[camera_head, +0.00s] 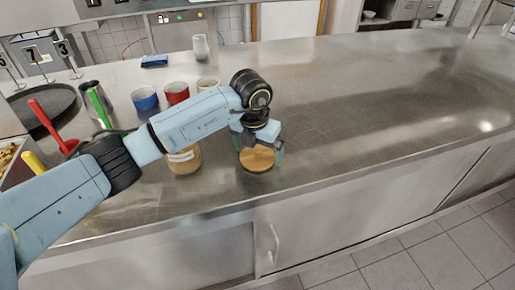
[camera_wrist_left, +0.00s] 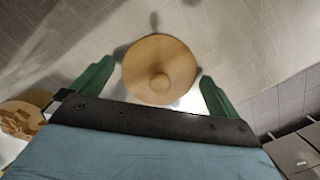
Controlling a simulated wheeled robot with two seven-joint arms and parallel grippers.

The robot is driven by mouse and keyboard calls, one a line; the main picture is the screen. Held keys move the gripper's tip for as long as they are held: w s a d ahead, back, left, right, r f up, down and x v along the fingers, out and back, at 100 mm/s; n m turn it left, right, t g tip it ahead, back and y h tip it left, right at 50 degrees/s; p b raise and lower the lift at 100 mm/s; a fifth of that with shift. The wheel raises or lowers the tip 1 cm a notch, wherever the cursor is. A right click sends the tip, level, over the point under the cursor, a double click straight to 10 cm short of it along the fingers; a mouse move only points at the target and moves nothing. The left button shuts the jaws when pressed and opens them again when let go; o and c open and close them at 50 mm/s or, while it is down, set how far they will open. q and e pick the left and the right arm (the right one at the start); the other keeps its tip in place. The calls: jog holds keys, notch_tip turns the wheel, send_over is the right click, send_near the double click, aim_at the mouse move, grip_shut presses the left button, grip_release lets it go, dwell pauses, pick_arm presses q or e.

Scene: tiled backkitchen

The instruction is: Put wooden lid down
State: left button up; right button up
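The round wooden lid (camera_head: 257,158), with a small knob, lies flat on the steel counter near its front edge. In the left wrist view the lid (camera_wrist_left: 158,62) sits between the two green fingers, with its knob toward the gripper. My left gripper (camera_head: 262,152) is just above the lid, its fingers apart on either side. In the left wrist view my left gripper (camera_wrist_left: 157,88) shows a narrow gap between each finger and the lid, so it is open. My right gripper is in neither view.
A jar (camera_head: 184,161) with brown contents stands left of the lid, partly behind my left arm. Blue (camera_head: 145,99), red (camera_head: 177,93) and white (camera_head: 208,84) containers stand farther back. The counter (camera_head: 390,110) on the right is clear.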

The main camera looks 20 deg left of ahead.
aim_at(254, 160)
pick_arm(q)
jog(key=shift+r, duration=0.1)
jog(key=shift+r, duration=0.25)
notch_tip(254, 160, up, 12)
jog(key=s, duration=0.1)
jog(key=shift+s+a+f+p, duration=0.2)
jog(key=shift+s+p, duration=0.15)
jog(key=shift+s, duration=0.05)
jog(key=shift+f, duration=0.1)
